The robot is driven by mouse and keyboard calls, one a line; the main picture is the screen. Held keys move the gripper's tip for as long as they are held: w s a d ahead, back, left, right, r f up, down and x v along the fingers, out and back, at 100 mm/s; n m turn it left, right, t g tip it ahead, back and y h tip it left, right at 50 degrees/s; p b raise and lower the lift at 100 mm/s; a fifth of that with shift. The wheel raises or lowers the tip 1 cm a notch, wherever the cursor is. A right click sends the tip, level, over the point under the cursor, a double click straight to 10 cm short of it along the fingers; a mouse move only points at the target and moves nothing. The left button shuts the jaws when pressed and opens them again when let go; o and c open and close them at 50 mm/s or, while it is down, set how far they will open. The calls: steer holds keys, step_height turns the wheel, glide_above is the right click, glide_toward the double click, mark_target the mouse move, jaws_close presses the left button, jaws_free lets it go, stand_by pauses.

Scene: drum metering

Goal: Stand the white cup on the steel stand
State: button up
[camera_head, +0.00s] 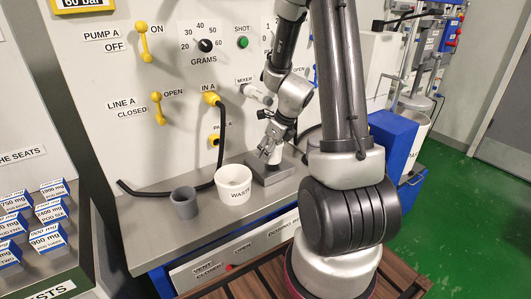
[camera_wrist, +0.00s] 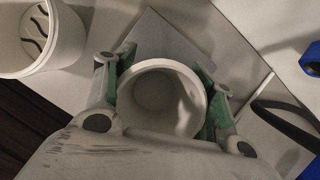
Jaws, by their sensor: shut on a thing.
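The white cup (camera_wrist: 160,98) is between the green-padded fingers of my gripper (camera_wrist: 165,92), which is shut on it; I look down into its open, empty-looking mouth in the wrist view. The steel stand (camera_wrist: 172,38) is a flat grey plate that shows beyond and below the cup. In the head view my gripper (camera_head: 268,153) is low over the steel stand (camera_head: 268,178) on the counter. The cup is mostly hidden there by the gripper. I cannot tell whether its base touches the stand.
The white WASTE tub (camera_head: 233,186) stands just left of the stand, with a grey cup (camera_head: 184,202) further left. A black hose (camera_head: 160,193) lies along the back of the counter. The panel (camera_head: 180,120) with yellow levers rises behind. The front of the counter is clear.

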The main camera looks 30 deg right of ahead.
steer(key=shift+w+a+f, duration=0.1)
steer(key=shift+w+a, duration=0.3)
steer(key=shift+w, duration=0.45)
steer(key=shift+s+d+f, duration=0.1)
steer(key=shift+s+f, duration=0.05)
steer(key=shift+f, duration=0.5)
steer(key=shift+f, duration=0.15)
steer(key=o, duration=1.1)
steer(key=shift+c, duration=0.2)
